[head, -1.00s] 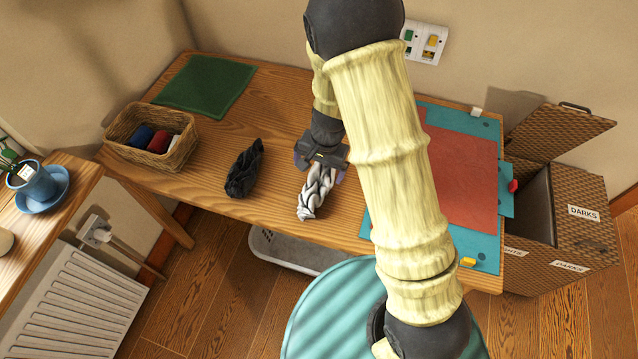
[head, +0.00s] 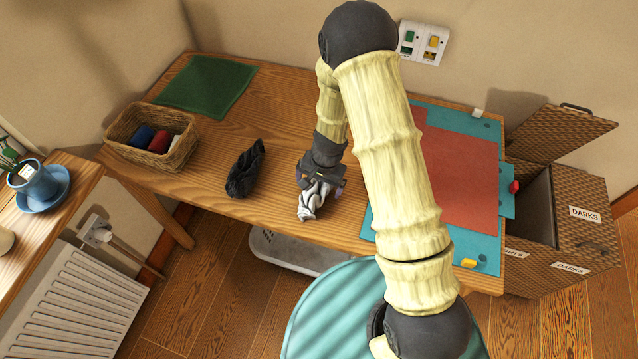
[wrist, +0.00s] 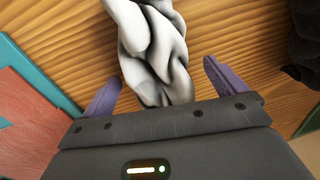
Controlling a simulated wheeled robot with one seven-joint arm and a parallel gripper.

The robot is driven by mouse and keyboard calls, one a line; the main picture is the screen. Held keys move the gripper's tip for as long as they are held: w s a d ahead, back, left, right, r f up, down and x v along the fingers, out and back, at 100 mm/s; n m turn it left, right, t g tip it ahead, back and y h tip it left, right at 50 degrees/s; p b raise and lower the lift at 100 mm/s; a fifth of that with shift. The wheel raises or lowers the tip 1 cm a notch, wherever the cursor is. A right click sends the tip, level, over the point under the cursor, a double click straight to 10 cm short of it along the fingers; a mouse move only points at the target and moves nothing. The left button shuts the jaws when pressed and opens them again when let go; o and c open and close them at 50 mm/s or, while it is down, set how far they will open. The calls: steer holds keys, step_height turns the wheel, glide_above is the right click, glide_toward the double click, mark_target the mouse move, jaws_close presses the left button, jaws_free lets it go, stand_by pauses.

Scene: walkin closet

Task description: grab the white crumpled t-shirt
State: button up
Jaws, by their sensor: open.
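The white crumpled t-shirt (head: 313,199) lies in a twisted bundle on the wooden table. It also shows in the wrist view (wrist: 155,50), running up between the two purple fingers and past the top edge of the picture. My gripper (head: 320,190) is low over the shirt and hides its rear part in the head view. In the wrist view my gripper (wrist: 160,88) is open, one finger on each side of the shirt, with a gap visible on both sides. The near end of the shirt is hidden behind the gripper body.
A black crumpled garment (head: 245,168) lies left of the shirt. A wicker basket (head: 186,152) with rolled cloths and a green cloth (head: 205,85) are further left. A teal board (head: 484,247) with a red cloth (head: 460,180) lies right. A patterned DARKS box (head: 577,235) stands beyond.

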steer(key=shift+a+f, duration=0.1)
steer(key=shift+f, duration=0.4)
steer(key=shift+c, duration=0.5)
steer(key=c, duration=1.1)
